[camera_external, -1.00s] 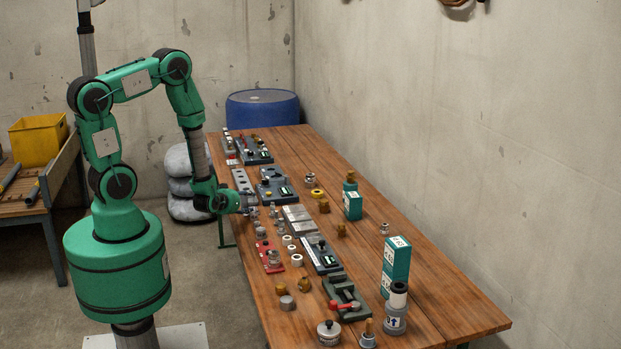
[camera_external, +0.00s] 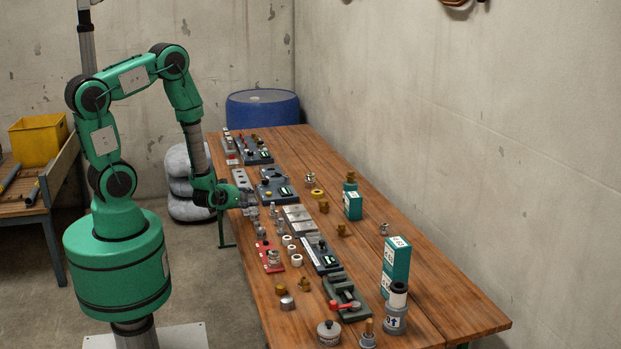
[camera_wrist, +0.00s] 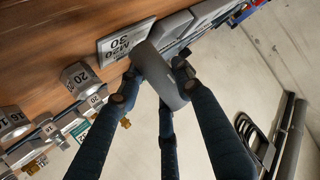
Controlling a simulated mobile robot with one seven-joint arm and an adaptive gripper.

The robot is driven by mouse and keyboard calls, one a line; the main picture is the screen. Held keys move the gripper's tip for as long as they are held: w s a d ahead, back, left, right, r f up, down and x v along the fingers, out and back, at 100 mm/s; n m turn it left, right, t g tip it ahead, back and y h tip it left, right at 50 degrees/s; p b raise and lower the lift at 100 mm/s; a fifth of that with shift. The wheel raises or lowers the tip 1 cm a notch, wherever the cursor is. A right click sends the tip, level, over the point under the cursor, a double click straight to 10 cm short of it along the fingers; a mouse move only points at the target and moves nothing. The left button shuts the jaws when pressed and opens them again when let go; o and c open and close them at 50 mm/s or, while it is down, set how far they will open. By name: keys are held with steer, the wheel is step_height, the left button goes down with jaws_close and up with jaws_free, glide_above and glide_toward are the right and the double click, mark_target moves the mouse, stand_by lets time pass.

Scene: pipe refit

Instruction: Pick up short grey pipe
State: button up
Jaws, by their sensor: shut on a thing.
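The short grey pipe (camera_wrist: 158,74) is a plain dark-grey cylinder in the wrist view, lying slantwise between the fingertips. My gripper (camera_wrist: 157,88) has dark blue fingers and is shut on the pipe. A pale plate marked M20 30 (camera_wrist: 124,40) appears close beside the pipe's upper end; whether they touch I cannot tell. In the external view my gripper (camera_external: 251,201) is low at the left edge of the wooden table (camera_external: 420,290), and the pipe is too small to make out there.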

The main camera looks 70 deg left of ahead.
steer(key=shift+r, duration=0.85)
steer(key=s+d+p, duration=0.1)
steer(key=s+d, duration=0.3)
steer(key=s, duration=0.2)
steer(key=s+d+r+p, duration=0.1)
steer(key=s+d, duration=0.4)
steer(key=s, duration=0.2)
steer(key=shift+s+r, duration=0.15)
steer(key=shift+s, duration=0.05)
